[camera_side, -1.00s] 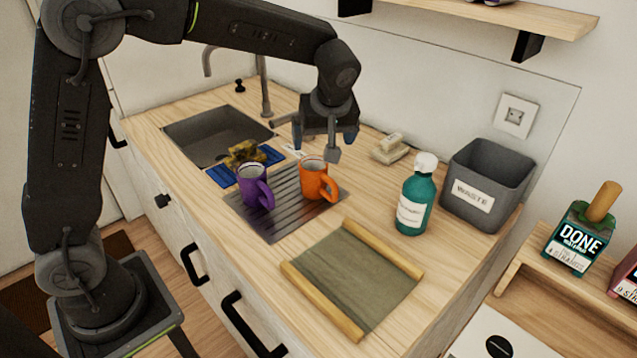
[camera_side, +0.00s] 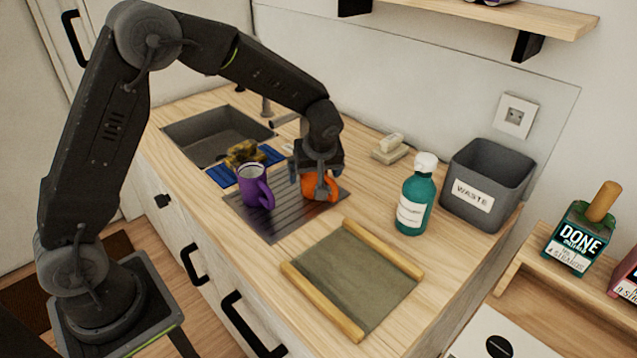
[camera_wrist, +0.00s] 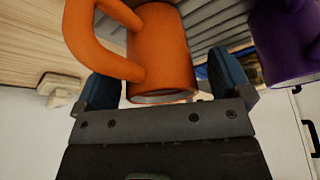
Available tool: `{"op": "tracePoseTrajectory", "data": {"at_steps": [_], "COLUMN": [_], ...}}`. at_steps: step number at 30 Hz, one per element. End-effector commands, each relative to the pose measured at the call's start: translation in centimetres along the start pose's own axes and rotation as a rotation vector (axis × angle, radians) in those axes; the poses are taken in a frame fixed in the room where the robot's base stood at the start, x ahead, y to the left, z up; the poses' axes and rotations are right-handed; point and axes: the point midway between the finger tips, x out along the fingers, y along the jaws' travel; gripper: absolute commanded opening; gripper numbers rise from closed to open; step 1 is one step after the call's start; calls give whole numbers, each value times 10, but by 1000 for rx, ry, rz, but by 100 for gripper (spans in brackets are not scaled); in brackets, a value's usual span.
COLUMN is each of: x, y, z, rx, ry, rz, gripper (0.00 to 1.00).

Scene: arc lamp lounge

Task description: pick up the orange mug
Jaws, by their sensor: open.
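The orange mug (camera_side: 322,187) stands on the grey ribbed drainer (camera_side: 283,222), partly hidden by my gripper in the side view. My gripper (camera_side: 316,186) is lowered over it, pointing down. In the wrist view the orange mug (camera_wrist: 162,55) sits between the two blue-padded fingers of my gripper (camera_wrist: 162,88), with its handle towards the left. The fingers are open, one on each side of the mug, and gaps seem to show beside it. Whether either finger touches the mug is hard to tell.
A purple mug (camera_side: 253,187) stands close by to the left, also in the wrist view (camera_wrist: 285,45). The sink (camera_side: 215,135) and a sponge (camera_side: 245,152) on a blue cloth lie behind it.

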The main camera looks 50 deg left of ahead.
Motion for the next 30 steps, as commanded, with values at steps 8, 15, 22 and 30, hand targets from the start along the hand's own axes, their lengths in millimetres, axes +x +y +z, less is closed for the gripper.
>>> {"op": "tracePoseTrajectory", "data": {"at_steps": [8,15,22,30], "x": [12,11,11,11], "y": [0,0,0,0], "z": [-1,0,0,0], "rx": [-1,-1,0,0], "ry": [1,1,1,1], "rz": [2,2,2,2], "gripper": [97,82,60,34]}}
